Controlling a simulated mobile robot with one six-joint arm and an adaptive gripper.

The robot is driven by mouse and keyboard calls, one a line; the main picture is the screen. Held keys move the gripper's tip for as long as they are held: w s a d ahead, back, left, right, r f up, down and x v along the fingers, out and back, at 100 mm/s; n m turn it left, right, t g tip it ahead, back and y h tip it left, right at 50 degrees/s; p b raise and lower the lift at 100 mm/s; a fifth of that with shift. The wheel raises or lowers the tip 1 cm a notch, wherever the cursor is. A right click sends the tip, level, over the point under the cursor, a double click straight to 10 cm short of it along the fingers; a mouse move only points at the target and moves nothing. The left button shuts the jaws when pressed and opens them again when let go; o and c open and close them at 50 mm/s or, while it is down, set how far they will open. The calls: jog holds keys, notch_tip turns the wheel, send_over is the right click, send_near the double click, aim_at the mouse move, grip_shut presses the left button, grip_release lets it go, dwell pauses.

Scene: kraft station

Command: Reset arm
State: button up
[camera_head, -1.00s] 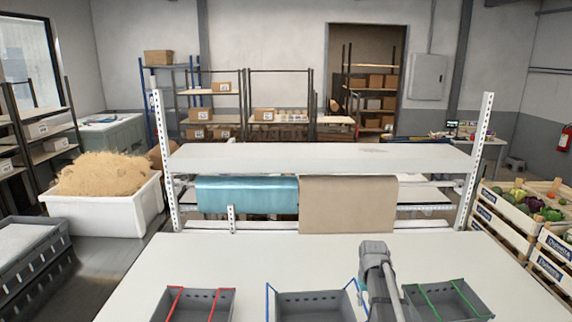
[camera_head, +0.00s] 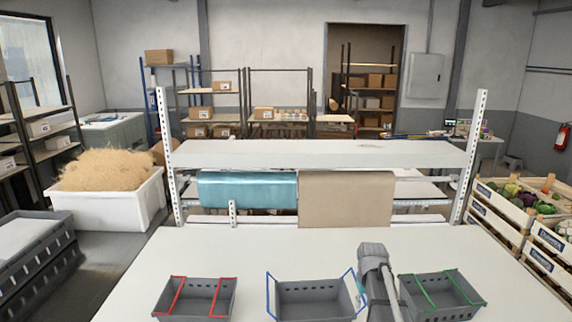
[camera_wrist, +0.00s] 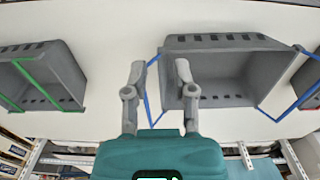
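The green-handled basket (camera_wrist: 62,72) is to the left in that view, and part of the red-handled basket (camera_wrist: 312,78) shows at the right edge. In the head view, part of my grey arm stands between the blue-handled basket (camera_head: 315,302) and the green-handled basket (camera_head: 440,295). My gripper cannot be made out there.
The red-handled basket (camera_head: 195,298) is on the table's left. The white table (camera_head: 300,250) is clear behind the baskets. A rack shelf (camera_head: 320,154) with a blue sheet (camera_head: 247,190) and a brown sheet (camera_head: 346,198) spans the back. Vegetable crates (camera_head: 505,212) are at right.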

jog(key=s+a+f+b, duration=0.3)
jog(key=s+f+b, duration=0.5)
jog(key=s+a+f+b, duration=0.4)
jog(key=s+f+b, duration=0.3)
jog(key=f+b, duration=0.1)
jog(key=shift+s+a+f+m, duration=0.15)
jog(key=shift+s+f+m, duration=0.15)
jog(key=shift+s+m, duration=0.1)
dwell(0.8)
jog(key=shift+o, duration=0.7)
